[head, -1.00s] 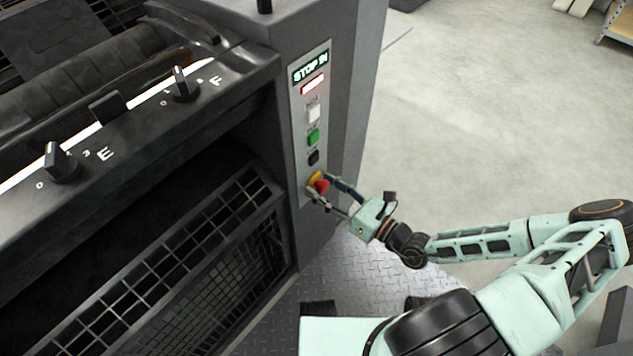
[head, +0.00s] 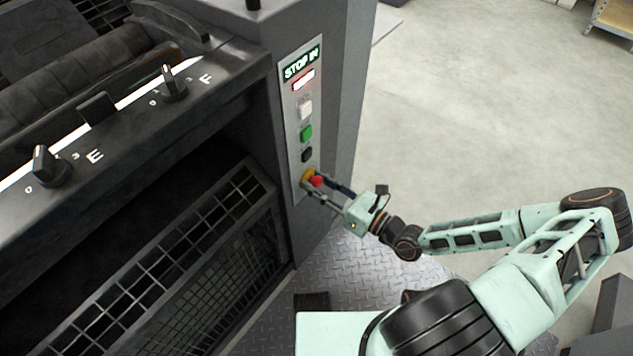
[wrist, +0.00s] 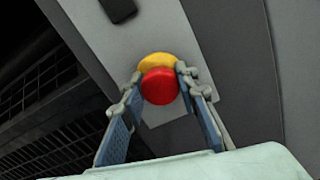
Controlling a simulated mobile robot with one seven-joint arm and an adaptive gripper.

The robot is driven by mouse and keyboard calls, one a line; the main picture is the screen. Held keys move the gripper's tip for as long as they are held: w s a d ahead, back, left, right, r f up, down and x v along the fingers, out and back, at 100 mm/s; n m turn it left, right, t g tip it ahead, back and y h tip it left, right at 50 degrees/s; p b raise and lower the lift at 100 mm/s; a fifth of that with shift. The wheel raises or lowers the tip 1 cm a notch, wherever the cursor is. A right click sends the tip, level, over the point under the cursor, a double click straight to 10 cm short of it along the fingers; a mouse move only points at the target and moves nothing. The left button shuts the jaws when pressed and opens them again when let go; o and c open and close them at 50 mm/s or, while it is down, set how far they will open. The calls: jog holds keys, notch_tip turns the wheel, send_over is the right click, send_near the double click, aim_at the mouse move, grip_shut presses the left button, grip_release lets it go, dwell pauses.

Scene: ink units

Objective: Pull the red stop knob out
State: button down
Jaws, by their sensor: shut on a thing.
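The red stop knob (head: 317,181) sits on a yellow base (head: 308,175) at the bottom of the grey control panel. It also shows in the wrist view (wrist: 160,86), in front of its yellow base (wrist: 155,61). My gripper (head: 318,186) is at the knob, with one finger on each side. In the wrist view my gripper's fingertips (wrist: 158,82) touch the sides of the red knob and are shut on it.
The dark machine with a mesh guard (head: 200,270) stands to the left. The floor (head: 470,110) to the right is open.

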jog(key=shift+p+v, duration=0.8)
jog(key=shift+v, duration=0.1)
jog(key=c, duration=1.5)
grip_release()
jog(key=shift+o, duration=0.2)
notch_tip(320, 180, up, 10)
jog(key=shift+s, duration=0.1)
